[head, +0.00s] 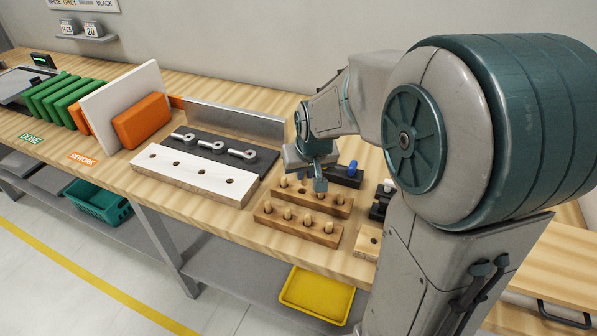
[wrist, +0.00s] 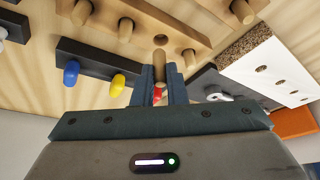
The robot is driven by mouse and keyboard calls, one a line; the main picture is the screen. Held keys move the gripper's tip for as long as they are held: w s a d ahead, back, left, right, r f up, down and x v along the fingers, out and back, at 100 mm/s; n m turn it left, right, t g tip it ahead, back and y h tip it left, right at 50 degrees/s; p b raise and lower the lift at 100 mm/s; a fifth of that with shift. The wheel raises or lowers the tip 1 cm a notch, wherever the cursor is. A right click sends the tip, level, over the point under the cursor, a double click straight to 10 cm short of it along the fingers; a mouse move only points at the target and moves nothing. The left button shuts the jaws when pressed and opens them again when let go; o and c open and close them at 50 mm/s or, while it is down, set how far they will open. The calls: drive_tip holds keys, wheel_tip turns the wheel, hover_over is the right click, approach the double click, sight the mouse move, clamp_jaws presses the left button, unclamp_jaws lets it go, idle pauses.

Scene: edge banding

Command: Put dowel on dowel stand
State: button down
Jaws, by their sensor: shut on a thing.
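My gripper (head: 320,184) is over the rear wooden rack (head: 345,211) in the head view. In the wrist view my gripper (wrist: 160,82) is shut on a light brown dowel (wrist: 160,59), which sticks out beyond the fingertips. The held dowel points at the rear rack, close to a dark hole there; I cannot tell whether its tip touches. Other dowels stand upright in this rack (wrist: 145,23), on both sides of the held one. A second wooden rack (head: 297,228), nearer the bench's front edge, also holds several upright dowels.
A white drilled board (head: 193,178) lies left of the racks, with metal fittings (head: 213,147) on a dark mat behind it. A dark block with a blue-handled item (head: 352,168) stands behind the gripper. A small wooden block (head: 367,243) lies front right.

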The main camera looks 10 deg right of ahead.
sight(303, 184)
drive_tip(key=shift+w+a+f, duration=0.15)
drive_tip(key=shift+w+f, duration=0.2)
drive_tip(key=shift+w, duration=0.2)
drive_tip(key=shift+f, duration=2)
drive_tip(key=shift+f, duration=0.1)
drive_tip(key=shift+f, duration=0.2)
drive_tip(key=c, duration=1.5)
unclamp_jaws()
drive_tip(key=shift+r, duration=0.15)
drive_tip(key=shift+o, duration=0.2)
drive_tip(key=shift+r, duration=0.1)
